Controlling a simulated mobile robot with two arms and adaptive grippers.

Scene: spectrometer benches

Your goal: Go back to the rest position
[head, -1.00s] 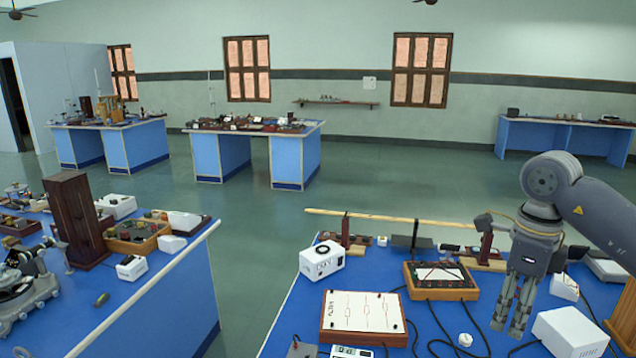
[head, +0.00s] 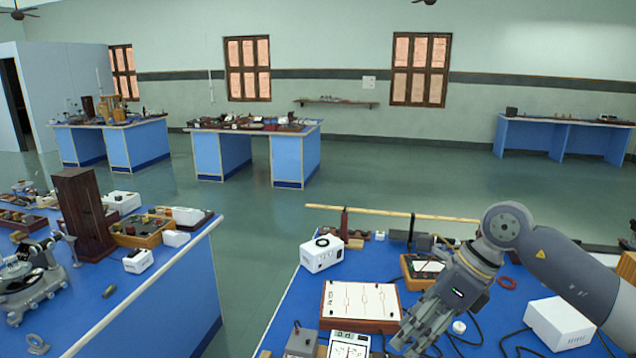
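My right arm comes in from the right over the blue bench. My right gripper (head: 418,338) hangs low over the bench near its front edge, beside the white-topped circuit board (head: 358,304). Its fingers point down and to the left, and no object shows between them. The fingers look slightly apart, but their tips are near the bottom of the picture and how far they are spread is hard to tell. My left gripper is not in view.
The right bench (head: 285,305) holds a white box (head: 321,253), a larger white box (head: 559,322), a meter (head: 349,345) and loose black cables. A left bench (head: 205,270) carries a spectrometer (head: 30,281) and a dark wooden stand (head: 83,215). Open floor (head: 400,170) lies beyond.

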